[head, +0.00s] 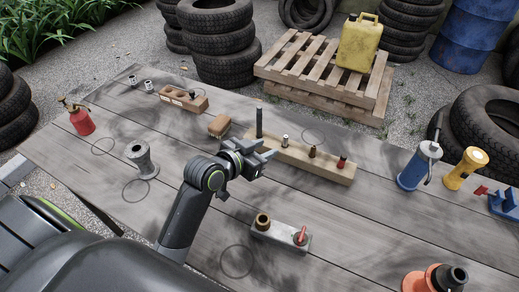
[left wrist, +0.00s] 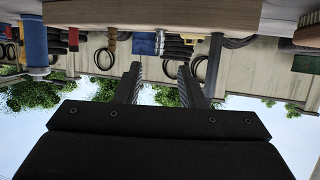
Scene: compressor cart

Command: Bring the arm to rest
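My left gripper (head: 264,158) is above the middle of the wooden table (head: 190,243), in front of a long wooden block (head: 328,168). In the left wrist view its two fingers (left wrist: 159,72) are apart with nothing between them, so it is open and empty. The block holds a tall dark rod (head: 259,120) and several short pegs, and the gripper covers part of its left half. My right gripper is in neither view.
A grey block with a brass ring and red lever (head: 282,236) lies right of my left arm. A grey metal spool (head: 142,161) and red oil can (head: 79,119) stand left. A blue cylinder (head: 418,167), yellow flashlight (head: 466,168) and orange-black item (head: 436,279) stand right.

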